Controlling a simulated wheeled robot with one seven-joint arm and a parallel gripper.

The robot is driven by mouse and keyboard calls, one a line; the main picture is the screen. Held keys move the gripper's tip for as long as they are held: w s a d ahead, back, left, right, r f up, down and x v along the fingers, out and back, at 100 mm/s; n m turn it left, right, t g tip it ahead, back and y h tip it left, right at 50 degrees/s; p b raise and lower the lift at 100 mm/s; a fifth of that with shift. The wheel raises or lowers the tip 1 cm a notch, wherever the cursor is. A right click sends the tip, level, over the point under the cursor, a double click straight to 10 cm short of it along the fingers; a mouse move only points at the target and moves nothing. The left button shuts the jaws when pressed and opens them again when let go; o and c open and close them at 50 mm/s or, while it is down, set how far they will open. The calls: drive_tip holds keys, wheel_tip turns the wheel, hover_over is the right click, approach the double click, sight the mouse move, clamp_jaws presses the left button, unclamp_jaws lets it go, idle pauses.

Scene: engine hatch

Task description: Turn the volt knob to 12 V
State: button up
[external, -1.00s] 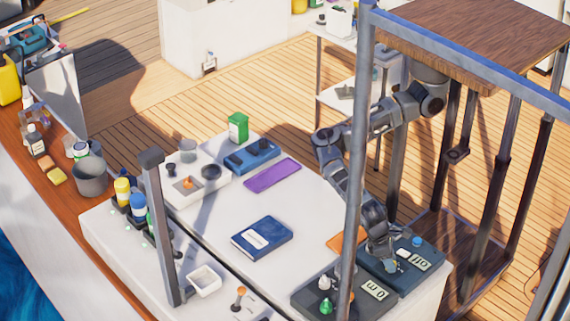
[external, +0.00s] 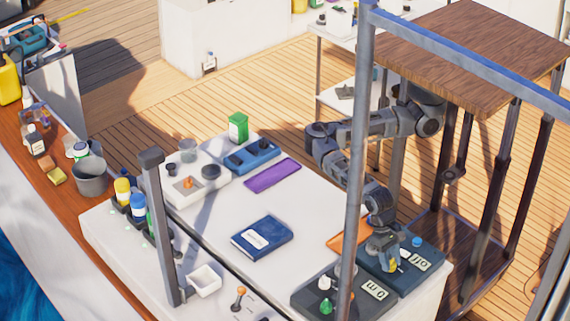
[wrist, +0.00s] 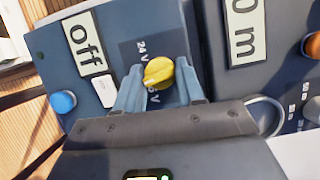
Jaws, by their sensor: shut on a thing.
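The yellow volt knob (wrist: 158,73) sits on a dark blue-grey box (wrist: 150,20) between my gripper's two fingers (wrist: 159,81). Labels around it read 24 V above and another ending in V below, partly hidden by the knob. Where the knob points is unclear. The box's display (wrist: 84,43) reads "off". A white switch (wrist: 104,90) and a blue button (wrist: 63,102) are beside it. In the external view, my gripper (external: 385,256) is low over the box (external: 420,247), shut on the knob.
A darker box (external: 305,297) with a display reading "0 m" stands close beside the volt box. An orange flat item (external: 340,236) lies behind. A blue book (external: 262,237) lies on the white top. A metal post (external: 352,190) partly blocks the external view.

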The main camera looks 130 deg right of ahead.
drive_tip(key=shift+m+t+b, duration=0.5)
drive_tip(key=shift+m+b, duration=0.6)
drive_tip(key=o, duration=1)
drive_tip(key=shift+p+v, duration=0.3)
drive_tip(key=shift+v, duration=3.6)
drive_tip(key=shift+s, duration=0.1)
